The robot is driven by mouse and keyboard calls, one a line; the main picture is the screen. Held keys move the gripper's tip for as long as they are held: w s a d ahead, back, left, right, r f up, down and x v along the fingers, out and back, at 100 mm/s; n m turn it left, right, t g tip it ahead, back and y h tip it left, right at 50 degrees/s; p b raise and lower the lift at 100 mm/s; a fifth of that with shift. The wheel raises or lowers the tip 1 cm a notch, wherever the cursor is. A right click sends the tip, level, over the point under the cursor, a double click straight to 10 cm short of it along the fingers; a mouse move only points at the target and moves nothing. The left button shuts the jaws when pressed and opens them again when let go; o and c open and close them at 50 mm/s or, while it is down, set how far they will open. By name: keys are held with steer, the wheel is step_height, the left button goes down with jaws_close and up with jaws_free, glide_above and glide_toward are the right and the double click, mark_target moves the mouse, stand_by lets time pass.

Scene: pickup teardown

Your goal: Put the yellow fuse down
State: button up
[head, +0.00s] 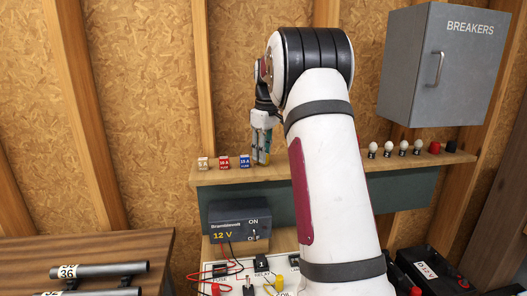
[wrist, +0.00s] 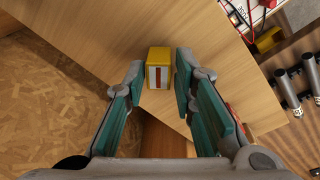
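The yellow fuse (wrist: 158,68) shows in the wrist view between the two fingertips, with a narrow gap on each side. It has a white label with a dark red stripe. In the head view the yellow fuse (head: 262,159) is at the wooden shelf (head: 330,171), at the right end of the row of fuses, partly hidden by the fingers. It appears to stand upright on the shelf. My gripper (head: 262,146) points down over it, open, with its teal-padded fingers around the fuse; the fingers also show in the wrist view (wrist: 159,75).
A blue fuse (head: 244,161), a red fuse (head: 224,162) and a pale fuse (head: 203,163) stand left of it. Several bulbs (head: 388,149) stand on the shelf to the right, under the breaker box (head: 430,75). A 12 V supply (head: 238,221) sits below. My arm hides the shelf's middle.

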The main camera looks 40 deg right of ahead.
steer(key=shift+o, duration=0.3)
step_height(320, 180, up, 12)
steer(key=s+b, duration=0.1)
steer(key=shift+s+a+r, duration=0.15)
steer(key=shift+a, duration=0.05)
steer(key=s+a+r+m+t, duration=0.1)
steer(key=s+a, duration=0.3)
steer(key=a, duration=0.6)
steer(key=s+a+r+t, duration=0.1)
steer(key=s+a, duration=0.3)
steer(key=a, duration=0.7)
steer(key=s+a+f+t, duration=0.1)
steer(key=s+a+f, duration=0.5)
steer(key=s, duration=0.3)
steer(key=s+a+f+m+t, duration=0.1)
steer(key=s+a+f, duration=0.6)
steer(key=s+f, duration=0.1)
steer(key=shift+s+f, duration=0.15)
steer(key=shift+s, duration=0.65)
